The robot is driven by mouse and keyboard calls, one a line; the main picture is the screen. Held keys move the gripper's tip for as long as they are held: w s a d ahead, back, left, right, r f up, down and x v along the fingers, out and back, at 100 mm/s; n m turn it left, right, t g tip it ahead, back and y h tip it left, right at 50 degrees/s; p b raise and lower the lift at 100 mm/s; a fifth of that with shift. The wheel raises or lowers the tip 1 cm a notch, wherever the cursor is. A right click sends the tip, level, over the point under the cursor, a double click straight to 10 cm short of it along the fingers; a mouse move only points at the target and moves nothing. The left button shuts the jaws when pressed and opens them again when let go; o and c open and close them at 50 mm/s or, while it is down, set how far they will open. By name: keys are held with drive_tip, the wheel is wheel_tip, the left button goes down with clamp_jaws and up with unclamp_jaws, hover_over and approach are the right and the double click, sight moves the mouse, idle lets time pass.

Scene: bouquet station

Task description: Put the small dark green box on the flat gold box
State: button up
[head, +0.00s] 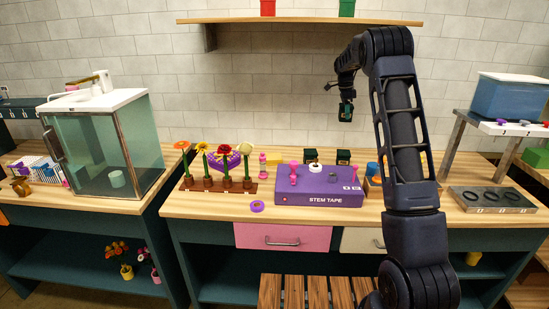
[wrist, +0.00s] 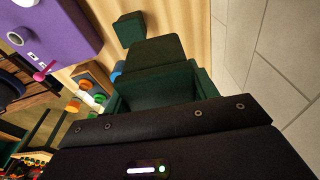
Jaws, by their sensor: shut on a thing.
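My gripper (head: 346,101) is raised high above the back of the workbench, in front of the tiled wall. It is shut on a small dark green box (head: 346,113), which hangs well clear of the table. The held box (wrist: 155,50) fills the middle of the wrist view, and the fingertips are hard to tell apart from it. A flat yellow-gold thing (head: 274,161), probably the gold box, lies at the back of the bench behind the purple stem tape box (head: 318,191), which partly hides it. I cannot make it out in the wrist view.
Two other dark green boxes (head: 310,156) (head: 343,157) stand at the back of the bench; one shows in the wrist view (wrist: 128,28). Flowers in a wooden rack (head: 218,184) stand left. A wall shelf (head: 300,20) is overhead. Pink and white items stand on the purple box.

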drive_tip(key=a+r, duration=0.1)
drive_tip(key=a, duration=1.8)
hover_over(276, 156)
drive_tip(key=shift+n, duration=0.4)
drive_tip(key=f, duration=1.2)
drive_tip(key=a+f, duration=0.1)
drive_tip(key=f, duration=0.6)
drive_tip(key=shift+s, duration=0.1)
drive_tip(key=shift+f, duration=0.1)
drive_tip(key=o, duration=1)
